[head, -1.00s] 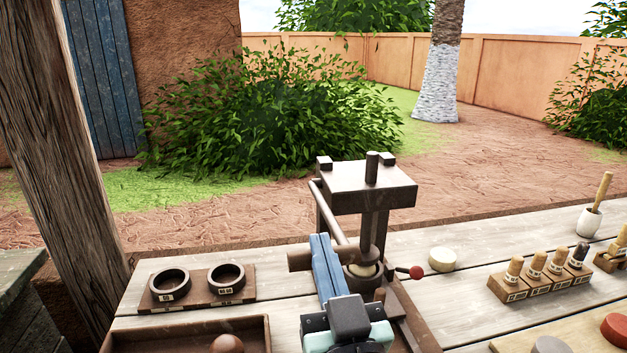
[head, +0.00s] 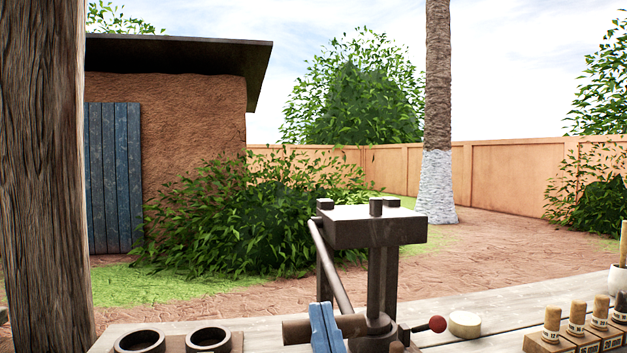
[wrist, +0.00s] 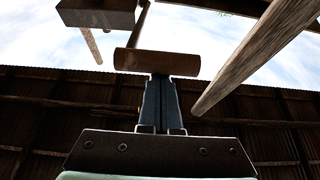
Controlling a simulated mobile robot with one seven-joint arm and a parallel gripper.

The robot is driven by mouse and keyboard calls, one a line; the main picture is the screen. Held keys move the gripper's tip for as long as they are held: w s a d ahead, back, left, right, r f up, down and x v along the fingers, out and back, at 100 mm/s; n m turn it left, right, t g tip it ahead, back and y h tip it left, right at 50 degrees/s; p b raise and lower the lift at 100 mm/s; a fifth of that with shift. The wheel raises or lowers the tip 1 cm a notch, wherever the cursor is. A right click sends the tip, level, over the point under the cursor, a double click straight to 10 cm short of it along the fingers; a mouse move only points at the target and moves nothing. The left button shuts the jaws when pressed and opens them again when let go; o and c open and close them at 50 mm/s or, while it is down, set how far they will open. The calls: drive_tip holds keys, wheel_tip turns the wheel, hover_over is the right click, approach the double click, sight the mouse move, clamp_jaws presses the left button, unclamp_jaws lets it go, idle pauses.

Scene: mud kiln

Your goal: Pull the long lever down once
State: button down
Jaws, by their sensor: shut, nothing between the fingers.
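A dark press (head: 375,232) stands on the wooden bench. Its long lever (head: 332,270) slopes down from the left side of the press head to a brown crossbar grip (head: 297,330). The grip also shows in the wrist view (wrist: 157,62). My gripper (head: 321,306) is shut and empty, its blue fingers lying across the upper side of the grip. In the wrist view the grip covers the tips of the shut fingers (wrist: 158,100). They look to be touching it, but the exact contact is hidden. The lower press is cut off by the head view's bottom edge.
A short handle with a red knob (head: 437,323) sticks out right of the press, beside a pale disc (head: 464,323). Several wooden stamps (head: 576,318) stand at the right. A thick wooden post (head: 45,180) rises at far left.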

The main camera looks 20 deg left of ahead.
drive_tip(key=shift+w+a+f+b, duration=0.1)
drive_tip(key=shift+f+b, duration=0.3)
drive_tip(key=shift+f, duration=0.15)
drive_tip(key=shift+w+a+f+b, duration=0.1)
drive_tip(key=shift+f+b, duration=0.3)
drive_tip(key=shift+f, duration=0.15)
drive_tip(key=shift+r, duration=0.1)
wheel_tip(320, 180, up, 6)
drive_tip(key=f+p, duration=0.1)
drive_tip(key=p, duration=0.3)
drive_tip(key=b+v, duration=0.3)
drive_tip(key=v, duration=0.7)
drive_tip(key=shift+b, duration=0.4)
drive_tip(key=shift+f, duration=0.15)
